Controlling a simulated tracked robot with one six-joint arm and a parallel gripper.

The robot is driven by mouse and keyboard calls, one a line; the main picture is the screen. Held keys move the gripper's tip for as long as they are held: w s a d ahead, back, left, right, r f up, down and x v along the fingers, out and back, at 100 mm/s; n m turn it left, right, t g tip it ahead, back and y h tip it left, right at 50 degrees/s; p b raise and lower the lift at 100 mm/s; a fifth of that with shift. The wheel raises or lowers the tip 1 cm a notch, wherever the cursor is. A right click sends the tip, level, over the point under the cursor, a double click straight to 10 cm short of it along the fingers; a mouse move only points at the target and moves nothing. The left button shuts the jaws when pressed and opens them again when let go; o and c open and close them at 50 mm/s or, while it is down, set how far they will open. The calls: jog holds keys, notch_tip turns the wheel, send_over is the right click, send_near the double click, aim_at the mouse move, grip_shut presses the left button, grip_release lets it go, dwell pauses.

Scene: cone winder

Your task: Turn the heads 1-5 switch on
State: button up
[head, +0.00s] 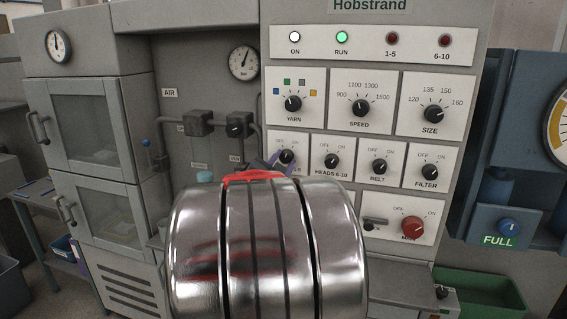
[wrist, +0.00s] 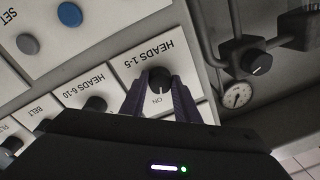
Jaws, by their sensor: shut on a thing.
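The heads 1-5 switch (head: 286,156) is a black round knob on a white plate marked OFF and ON, at the left of a row of four. My arm covers part of its label in the head view. In the upside-down wrist view the knob (wrist: 159,80) sits between the two purple fingers of my gripper (wrist: 158,94), which is shut on it. The gripper's fingertips (head: 279,164) show only in part in the head view. I cannot tell which way the pointer is turned. The 1-5 lamp (head: 391,40) is dark red and looks unlit.
The heads 6-10 knob (head: 332,161) is close on the right, then the belt knob (head: 379,166) and filter knob (head: 430,172). The yarn knob (head: 293,103) is above. A red main switch (head: 412,228) is lower right. Pipes and valves (head: 198,123) stand left. The RUN lamp (head: 341,37) glows green.

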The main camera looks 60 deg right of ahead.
jog(key=shift+f+m, duration=0.1)
jog(key=shift+m, duration=1)
jog(key=o, duration=1)
jog(key=shift+o, duration=0.2)
jog(key=shift+a, duration=0.1)
jog(key=s+a, duration=0.2)
jog(key=a, duration=1.1)
jog(key=shift+s+a+f, duration=0.25)
jog(key=shift+f, duration=0.05)
